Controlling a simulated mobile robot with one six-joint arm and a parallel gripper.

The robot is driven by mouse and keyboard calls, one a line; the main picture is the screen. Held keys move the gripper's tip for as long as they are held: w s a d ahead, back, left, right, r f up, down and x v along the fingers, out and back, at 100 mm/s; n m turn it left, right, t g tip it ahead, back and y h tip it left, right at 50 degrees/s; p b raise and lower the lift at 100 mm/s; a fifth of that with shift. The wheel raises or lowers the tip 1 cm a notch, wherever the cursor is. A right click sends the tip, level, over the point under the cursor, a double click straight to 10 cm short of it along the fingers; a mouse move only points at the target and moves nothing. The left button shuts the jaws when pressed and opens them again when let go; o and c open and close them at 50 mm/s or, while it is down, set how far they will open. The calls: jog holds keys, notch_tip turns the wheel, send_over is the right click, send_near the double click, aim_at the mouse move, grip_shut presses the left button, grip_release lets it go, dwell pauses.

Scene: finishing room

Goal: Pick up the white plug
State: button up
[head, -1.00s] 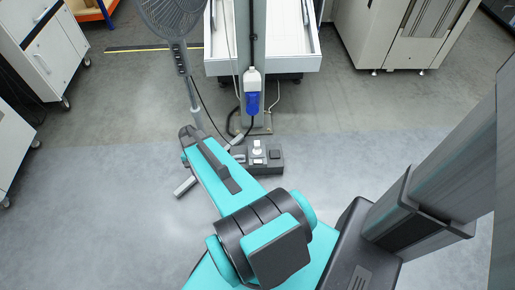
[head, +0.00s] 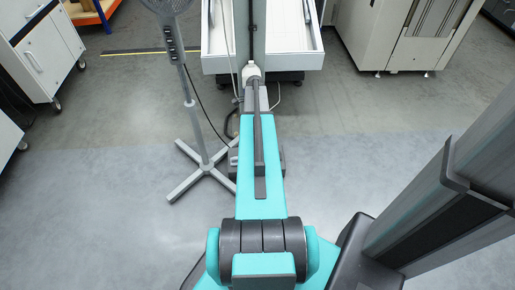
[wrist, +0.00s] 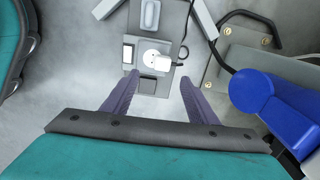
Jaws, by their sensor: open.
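The white plug (wrist: 163,61) sits in a round white socket (wrist: 150,51) on a grey floor socket box (wrist: 149,77), seen in the wrist view. A dark cable runs from the plug's right side. My gripper (wrist: 160,77) is open and empty. Its two purple-grey fingers stand apart, with the tips left and right of the box's near end; the plug lies between their lines, a little beyond the tips. In the head view my arm hides the plug, my gripper and most of the box.
A blue-bodied fitting (wrist: 266,98) and a bolted base plate (wrist: 225,60) are right of my gripper. A pedestal fan (head: 194,125) stands left of my arm. A white tray-like unit (head: 225,50) is behind.

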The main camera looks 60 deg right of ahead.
jog(key=shift+s+d+r, duration=0.1)
jog(key=shift+s+d, duration=0.1)
jog(key=shift+d, duration=0.2)
jog(key=shift+f+b, duration=1.15)
jog(key=shift+f, duration=3.2)
jog(key=shift+f, duration=0.1)
jog(key=shift+w+f+b, duration=0.15)
jog(key=shift+f+b, duration=0.45)
jog(key=shift+f, duration=0.65)
jog(key=shift+w+f+b, duration=0.1)
jog(key=shift+f+b, duration=0.5)
jog(key=shift+f, duration=0.65)
jog(key=shift+c, duration=0.3)
